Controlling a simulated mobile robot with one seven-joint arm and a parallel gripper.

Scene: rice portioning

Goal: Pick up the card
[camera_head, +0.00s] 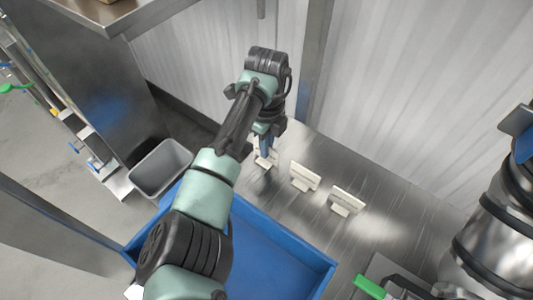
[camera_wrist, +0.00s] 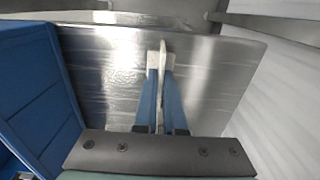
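Three white cards stand in small white holders in a row on the steel table. The middle card (camera_head: 304,175) and the right card (camera_head: 347,199) stand clear of my arm. My gripper (camera_head: 265,148) points down at the left card (camera_head: 272,160), which it partly hides. In the wrist view, the two blue fingers of my gripper (camera_wrist: 161,85) stand close together on either side of that thin upright card (camera_wrist: 162,52). They appear to be shut on it. The card's white holder is on the table, and I cannot see any lift.
A blue tray (camera_head: 318,262) lies beneath my arm and at the left of the wrist view (camera_wrist: 25,85). A grey bin (camera_head: 160,170) is left of it. A metal cylinder (camera_head: 500,230) stands at right. A white ribbed wall (camera_head: 420,80) runs behind the steel table (camera_head: 395,200).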

